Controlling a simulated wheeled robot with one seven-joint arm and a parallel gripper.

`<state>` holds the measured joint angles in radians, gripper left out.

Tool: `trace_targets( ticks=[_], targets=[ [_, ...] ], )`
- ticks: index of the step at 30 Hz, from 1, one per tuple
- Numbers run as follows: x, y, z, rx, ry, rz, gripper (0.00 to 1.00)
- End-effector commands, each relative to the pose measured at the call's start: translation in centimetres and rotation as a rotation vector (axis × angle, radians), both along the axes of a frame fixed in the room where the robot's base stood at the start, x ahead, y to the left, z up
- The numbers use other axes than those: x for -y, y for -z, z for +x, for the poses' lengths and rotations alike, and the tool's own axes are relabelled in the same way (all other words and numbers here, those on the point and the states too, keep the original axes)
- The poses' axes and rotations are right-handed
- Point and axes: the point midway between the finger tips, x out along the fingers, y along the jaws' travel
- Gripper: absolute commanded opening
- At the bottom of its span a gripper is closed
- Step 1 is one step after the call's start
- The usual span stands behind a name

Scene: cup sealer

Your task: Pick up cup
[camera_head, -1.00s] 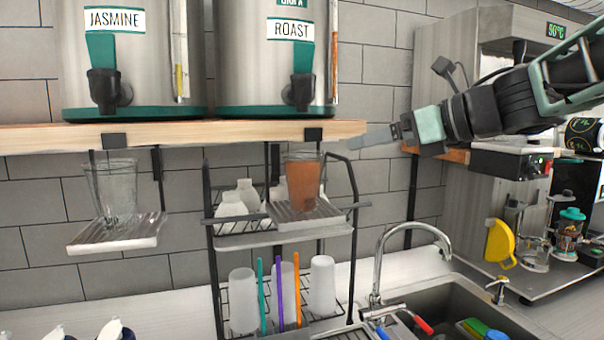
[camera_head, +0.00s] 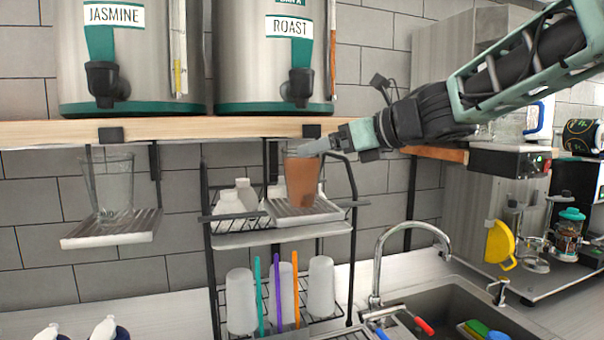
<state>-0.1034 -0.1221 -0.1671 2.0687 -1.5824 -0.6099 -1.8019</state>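A clear cup filled with brown tea (camera_head: 300,182) stands upright on the small drip tray (camera_head: 322,210) under the ROAST dispenser. My gripper (camera_head: 314,148) reaches in from the right, and its grey fingers are at the upper right rim of this cup. The fingers are seen side-on and overlap in the picture, so their opening is hidden, and I cannot tell whether they touch the cup. A second clear cup (camera_head: 112,185), which looks empty, stands on the left drip tray (camera_head: 85,240) under the JASMINE dispenser.
The wooden shelf (camera_head: 200,130) with both dispensers runs just above the cups. A faucet (camera_head: 378,262) and sink lie to the lower right.

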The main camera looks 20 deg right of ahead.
Motion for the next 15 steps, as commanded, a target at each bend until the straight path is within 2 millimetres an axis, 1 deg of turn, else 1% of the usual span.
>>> trace_targets(
  ticks=[1, 3, 10, 15],
  targets=[
    [-0.5, 0.1, 0.6, -0.003, -0.003, 0.000, 0.99],
    [-0.8, 0.4, 1.2, -0.001, -0.002, 0.000, 0.99],
    [-1.6, 0.7, 2.4, -0.001, -0.001, 0.000, 0.99],
    [-2.7, 1.3, 4.5, -0.003, -0.002, 0.000, 0.99]
  ],
)
